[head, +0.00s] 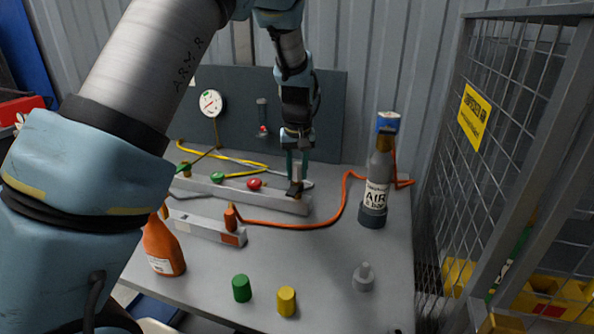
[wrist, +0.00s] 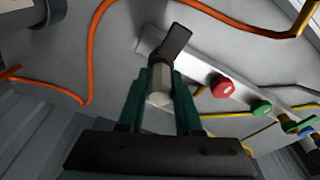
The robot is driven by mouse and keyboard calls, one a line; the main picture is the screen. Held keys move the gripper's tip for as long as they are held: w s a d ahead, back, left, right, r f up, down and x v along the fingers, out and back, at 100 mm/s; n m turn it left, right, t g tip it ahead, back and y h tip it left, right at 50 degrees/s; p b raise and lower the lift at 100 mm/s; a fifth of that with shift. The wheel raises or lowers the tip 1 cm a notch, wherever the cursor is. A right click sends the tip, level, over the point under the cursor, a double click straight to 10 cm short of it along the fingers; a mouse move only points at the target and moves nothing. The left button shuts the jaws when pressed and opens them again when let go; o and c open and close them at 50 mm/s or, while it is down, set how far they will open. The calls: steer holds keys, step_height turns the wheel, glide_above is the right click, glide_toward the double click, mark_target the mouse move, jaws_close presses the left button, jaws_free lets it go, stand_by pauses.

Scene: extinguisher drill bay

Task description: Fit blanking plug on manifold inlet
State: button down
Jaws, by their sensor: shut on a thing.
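The manifold (head: 240,193) is a long pale bar on the table, with red and green knobs along its top. It also shows in the wrist view (wrist: 205,72). My gripper (head: 297,174) points down over the manifold's right end. In the wrist view my gripper (wrist: 160,88) is shut on a pale grey cylinder (wrist: 160,98). A dark flat lever (wrist: 177,41) lies at the manifold end just beyond it. I cannot tell whether the cylinder is the blanking plug or part of the manifold; its far end is hidden. A grey stemmed piece (head: 363,278) stands loose on the table at front right.
A green cylinder (head: 242,288) and a yellow cylinder (head: 287,301) stand near the front edge. An orange bottle (head: 163,250) and a short bar (head: 203,227) are at left. An orange hose (head: 325,220) runs toward the AIR bottle (head: 376,185). A mesh cage (head: 500,150) borders the right.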

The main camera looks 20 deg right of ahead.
steer(key=shift+f, duration=0.3)
steer(key=c, duration=0.5)
jaws_free()
steer(key=shift+r, duration=0.15)
